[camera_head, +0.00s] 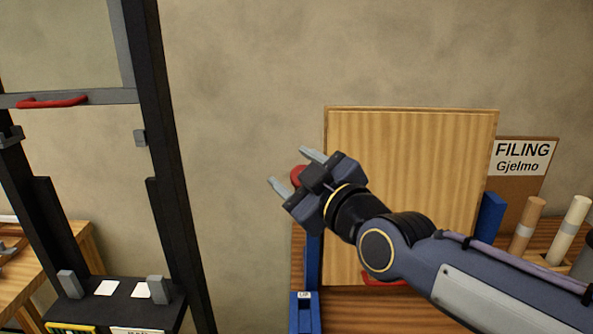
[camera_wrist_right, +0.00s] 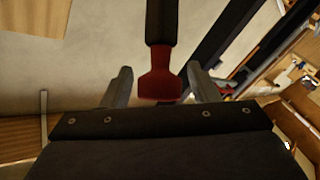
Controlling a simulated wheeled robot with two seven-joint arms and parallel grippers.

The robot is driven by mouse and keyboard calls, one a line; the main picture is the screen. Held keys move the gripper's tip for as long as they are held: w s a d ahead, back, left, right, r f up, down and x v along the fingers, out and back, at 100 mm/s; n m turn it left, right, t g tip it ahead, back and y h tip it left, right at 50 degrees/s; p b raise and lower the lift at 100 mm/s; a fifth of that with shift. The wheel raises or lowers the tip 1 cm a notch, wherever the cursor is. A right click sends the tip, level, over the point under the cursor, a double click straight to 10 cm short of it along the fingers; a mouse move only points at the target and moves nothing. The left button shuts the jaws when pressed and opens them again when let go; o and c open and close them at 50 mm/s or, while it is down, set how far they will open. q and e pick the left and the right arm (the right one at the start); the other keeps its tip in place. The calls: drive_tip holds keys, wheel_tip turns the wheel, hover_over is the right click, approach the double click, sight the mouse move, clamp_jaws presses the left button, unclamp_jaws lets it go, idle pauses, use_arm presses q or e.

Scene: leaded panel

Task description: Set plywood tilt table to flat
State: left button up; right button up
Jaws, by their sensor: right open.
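The plywood tilt table (camera_head: 415,145) stands steeply tilted, close to upright, in the head view, with my right arm across its lower part. A red knob (camera_head: 297,174) shows at its left side. My right gripper (camera_head: 295,170) is open, with a finger on either side of the knob. In the right wrist view the red knob (camera_wrist_right: 160,86) ends a dark shaft and sits between the two open fingers (camera_wrist_right: 160,88). I cannot tell whether they touch it. A red handle (camera_head: 383,283) shows at the board's bottom edge, partly hidden by my arm. My left gripper is out of view.
Blue supports (camera_head: 306,312) flank the board on a wooden bench. A FILING sign (camera_head: 522,160) and several upright cylinders (camera_head: 527,222) stand at right. A dark frame (camera_head: 165,130) with a red-handled sash (camera_head: 52,102) stands at left. Bare wall lies between frame and board.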

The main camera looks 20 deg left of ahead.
clamp_jaws()
drive_tip(key=shift+r, duration=0.15)
